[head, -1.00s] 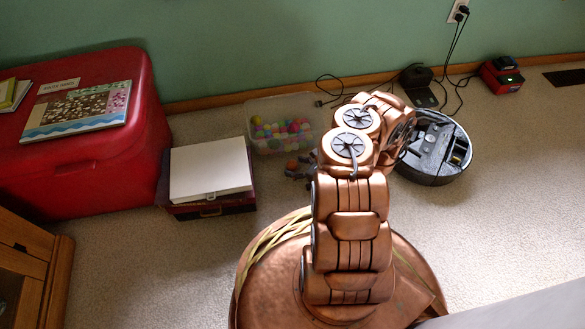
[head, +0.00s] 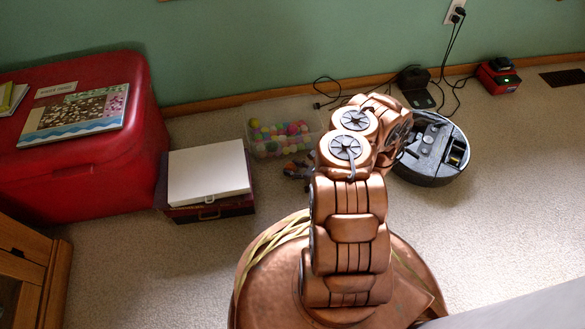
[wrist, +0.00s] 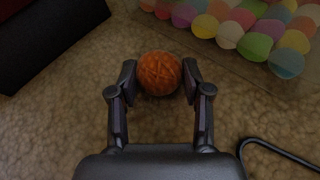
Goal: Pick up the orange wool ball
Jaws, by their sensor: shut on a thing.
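The orange wool ball (wrist: 159,73) sits between the two fingertips of my gripper (wrist: 160,78) in the wrist view. The fingers touch it from the left and right, and my gripper is shut on it. The carpet shows right behind the ball; I cannot tell whether it is clear of the floor. In the head view my gripper (head: 298,168) is low, just in front of the clear tub, and partly hidden by my arm. The ball is hard to make out there.
A clear tub (head: 258,151) of colourful balls stands just beyond my gripper. A white-topped case (head: 210,172) and a red chest (head: 75,175) are to the left. A robot vacuum (head: 433,148) and cables are to the right. Carpet is open at far right.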

